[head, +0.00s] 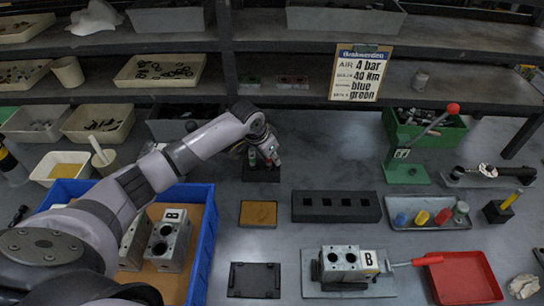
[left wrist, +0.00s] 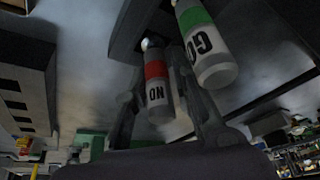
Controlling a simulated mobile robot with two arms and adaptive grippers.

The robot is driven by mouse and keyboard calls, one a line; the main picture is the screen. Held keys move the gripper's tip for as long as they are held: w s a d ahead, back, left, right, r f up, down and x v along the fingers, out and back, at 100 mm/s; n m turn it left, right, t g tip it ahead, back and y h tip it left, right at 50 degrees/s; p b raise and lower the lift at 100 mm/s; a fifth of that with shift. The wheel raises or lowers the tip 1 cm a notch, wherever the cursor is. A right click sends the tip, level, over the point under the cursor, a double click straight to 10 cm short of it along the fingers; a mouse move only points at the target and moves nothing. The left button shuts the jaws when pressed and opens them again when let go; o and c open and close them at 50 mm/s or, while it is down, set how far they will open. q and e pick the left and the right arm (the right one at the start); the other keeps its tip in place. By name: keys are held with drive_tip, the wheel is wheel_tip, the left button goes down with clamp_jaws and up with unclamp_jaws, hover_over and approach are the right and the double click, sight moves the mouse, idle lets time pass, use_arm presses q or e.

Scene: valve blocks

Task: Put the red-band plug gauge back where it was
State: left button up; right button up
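In the left wrist view the red-band plug gauge (left wrist: 157,92), marked NO, lies between the two fingers of my left gripper (left wrist: 160,95). Its metal tip points toward a dark block. The green-band gauge (left wrist: 204,45), marked GO, is just to its right, close to the right finger. In the head view my left gripper (head: 264,155) is over the small dark gauge stand (head: 262,174), and the gauges are mostly hidden there. I cannot tell whether the fingers press on the red-band gauge or whether its tip is seated. My right gripper is not in view.
A black block with several square holes (head: 336,207) and a tan pad (head: 258,214) lie in front of the stand. A blue crate (head: 204,258) with valve blocks is at left. A green press (head: 407,171) stands at right. Shelves run behind.

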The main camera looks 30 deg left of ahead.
use_arm(q)
drive_tip(key=v, duration=1.2)
drive_tip(key=shift+r+b, duration=0.25)
drive_tip(key=shift+b, duration=0.1)
idle(0.8)
